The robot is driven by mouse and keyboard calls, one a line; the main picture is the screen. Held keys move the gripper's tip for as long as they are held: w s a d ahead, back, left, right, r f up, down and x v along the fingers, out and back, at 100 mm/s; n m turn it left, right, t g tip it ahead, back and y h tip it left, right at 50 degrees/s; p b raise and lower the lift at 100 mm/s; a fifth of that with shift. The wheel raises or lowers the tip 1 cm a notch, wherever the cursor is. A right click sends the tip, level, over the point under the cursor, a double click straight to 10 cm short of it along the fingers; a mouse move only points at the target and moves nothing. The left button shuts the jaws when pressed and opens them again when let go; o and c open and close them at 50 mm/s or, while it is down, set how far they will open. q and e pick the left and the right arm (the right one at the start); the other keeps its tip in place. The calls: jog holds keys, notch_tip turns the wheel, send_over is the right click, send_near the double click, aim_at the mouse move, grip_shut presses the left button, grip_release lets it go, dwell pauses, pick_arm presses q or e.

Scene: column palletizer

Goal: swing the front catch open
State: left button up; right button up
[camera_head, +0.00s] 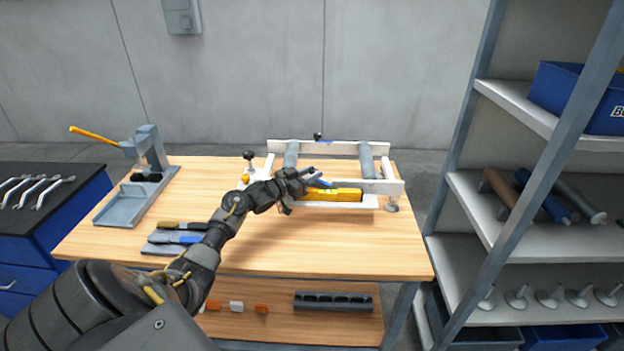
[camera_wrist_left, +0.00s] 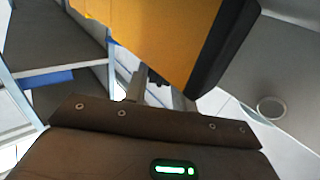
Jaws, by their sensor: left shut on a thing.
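A white frame (camera_head: 358,147) with two grey rollers stands on the wooden bench. A yellow bar (camera_head: 346,195) lies along the frame's front side; I take it to be the front catch. My left gripper (camera_head: 314,181) reaches in from the left, at the left end of the bar, and is shut on it. The exact contact is hidden behind the fingers. In the left wrist view a large yellow piece with a black edge (camera_wrist_left: 165,38) fills the top middle, close to the camera. My right gripper is not in view.
A grey lever press with a yellow handle (camera_head: 93,133) stands at the bench's left. Hand tools on a grey plate (camera_head: 165,248) lie near my left forearm. Shelving (camera_head: 500,185) stands at the right. The bench's front right (camera_head: 365,250) is clear.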

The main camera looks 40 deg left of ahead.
pick_arm(q)
jog(key=shift+a+m+h, duration=0.1)
jog(key=shift+m+h, duration=0.3)
jog(key=shift+h, duration=0.2)
jog(key=o, duration=1)
jog(key=shift+b, duration=0.3)
jog(key=shift+s+a+f, duration=0.1)
jog(key=shift+s, duration=0.35)
jog(key=b+v, duration=0.2)
jog(key=v, duration=0.6)
jog(key=shift+s+a, duration=0.1)
jog(key=shift+s, duration=0.25)
jog(key=shift+s+a+r, duration=0.15)
jog(key=shift+s+r, duration=0.05)
jog(key=shift+s, duration=0.3)
